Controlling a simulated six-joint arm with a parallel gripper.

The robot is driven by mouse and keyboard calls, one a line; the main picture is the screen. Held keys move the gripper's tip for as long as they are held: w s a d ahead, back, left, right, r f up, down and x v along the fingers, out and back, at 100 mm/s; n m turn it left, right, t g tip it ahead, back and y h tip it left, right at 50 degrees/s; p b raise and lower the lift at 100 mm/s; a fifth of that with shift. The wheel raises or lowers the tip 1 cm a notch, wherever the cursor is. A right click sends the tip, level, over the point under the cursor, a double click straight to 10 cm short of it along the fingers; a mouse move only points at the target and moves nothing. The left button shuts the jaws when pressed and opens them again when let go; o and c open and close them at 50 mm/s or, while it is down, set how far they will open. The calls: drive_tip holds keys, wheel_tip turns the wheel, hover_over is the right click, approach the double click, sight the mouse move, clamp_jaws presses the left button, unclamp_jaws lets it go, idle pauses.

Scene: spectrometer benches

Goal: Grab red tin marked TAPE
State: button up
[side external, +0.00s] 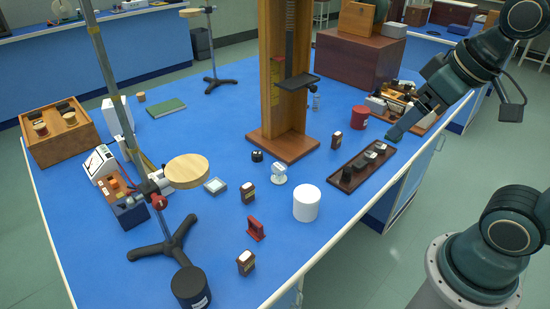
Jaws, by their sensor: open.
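A small red cylindrical tin (359,117) stands upright on the blue bench, right of the tall wooden stand. Any marking on it is too small to read. My gripper (398,132) reaches in from the upper right, pointing down and left. It is open, with nothing seen between its jaws. In the picture it sits a little right of the tin and slightly lower, apart from it.
A dark tray with black pieces (347,183) lies below my gripper. A box of parts (424,122) is right behind it. A small dark brown block (336,140) stands left of the tin. The tall wooden stand (262,148) rises further left.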

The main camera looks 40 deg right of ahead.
drive_tip(key=w+d+r, duration=0.2)
drive_tip(key=w+d, duration=0.4)
drive_tip(key=w, duration=0.5)
drive_tip(key=m+g+h, duration=0.1)
drive_tip(key=m, duration=0.2)
hover_over(365, 110)
drive_tip(key=s+a, duration=0.1)
drive_tip(key=s, duration=0.3)
wheel_tip(365, 110, down, 21)
drive_tip(key=shift+a+x, duration=0.2)
drive_tip(key=shift+x, duration=4.3)
drive_tip(key=shift+x, duration=2.55)
drive_tip(key=shift+w+a, duration=0.1)
drive_tip(key=shift+a, duration=0.05)
